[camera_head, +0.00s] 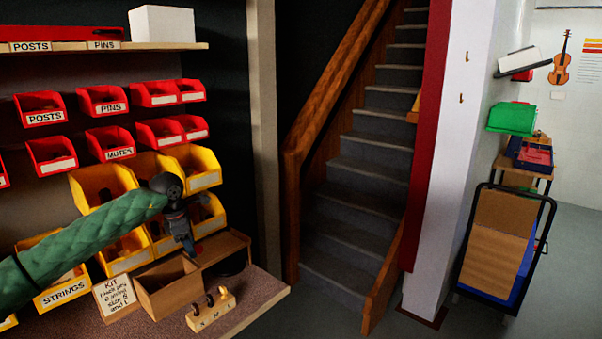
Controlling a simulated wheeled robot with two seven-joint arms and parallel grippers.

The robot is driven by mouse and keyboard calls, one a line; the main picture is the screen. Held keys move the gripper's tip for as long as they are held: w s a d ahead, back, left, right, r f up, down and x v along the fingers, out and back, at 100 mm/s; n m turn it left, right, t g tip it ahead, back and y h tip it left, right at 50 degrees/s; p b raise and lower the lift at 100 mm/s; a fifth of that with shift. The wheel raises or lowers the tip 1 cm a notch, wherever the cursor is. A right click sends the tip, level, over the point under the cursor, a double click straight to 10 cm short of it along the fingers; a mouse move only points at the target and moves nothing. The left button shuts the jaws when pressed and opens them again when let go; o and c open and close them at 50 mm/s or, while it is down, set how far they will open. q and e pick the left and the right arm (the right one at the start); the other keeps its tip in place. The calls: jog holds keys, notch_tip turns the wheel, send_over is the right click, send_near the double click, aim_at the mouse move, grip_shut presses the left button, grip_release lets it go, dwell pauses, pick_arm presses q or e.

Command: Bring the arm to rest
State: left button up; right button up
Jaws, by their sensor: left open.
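My left arm (90,241), in a green quilted sleeve, reaches in from the left across the bench. My left gripper (189,246) hangs below its dark wrist, pointing down. It is open, and I see nothing held in it. It shows in front of the yellow bins, above the back of a wooden box (168,292); its exact height over the bench is hard to tell. The fingertips are small and dark. My right gripper is not in view.
Red bins (110,143) and yellow bins (105,184) line the wall behind the arm. Stairs (370,170) and a cart (500,250) are to the right.

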pick_arm(q)
jog(key=w+d+r+n+t+h, duration=0.2)
jog(key=d+r+t+h, duration=0.2)
jog(key=d+r+h, duration=0.35)
jog(key=w+d+r+n+t+h, duration=0.2)
jog(key=w+d+r+t+h, duration=0.15)
jog(key=d+r, duration=0.55)
jog(key=s+a+r+n+t+y, duration=0.1)
jog(key=s+r+n+t, duration=0.2)
jog(key=r+n+t, duration=0.7)
jog(key=s+a+r+n+t+y, duration=0.1)
jog(key=s+r+n+t, duration=0.35)
jog(key=r+n, duration=0.65)
jog(key=s+f+n+g+y, duration=0.4)
jog(key=f+n, duration=0.2)
jog(key=f, duration=0.5)
jog(key=s+a+f+n+g+y, duration=0.1)
jog(key=s+f+n+g+y, duration=0.5)
jog(key=f, duration=0.5)
jog(key=s+f+n+g+y, duration=0.1)
jog(key=s+f+n+y, duration=0.2)
jog(key=f+n, duration=0.55)
jog(key=s+d+f+n+g+h, duration=0.2)
jog(key=s+f+g, duration=0.9)
jog(key=s+f, duration=2.7)
jog(key=s+d+h, duration=0.2)
jog(key=s, duration=0.1)
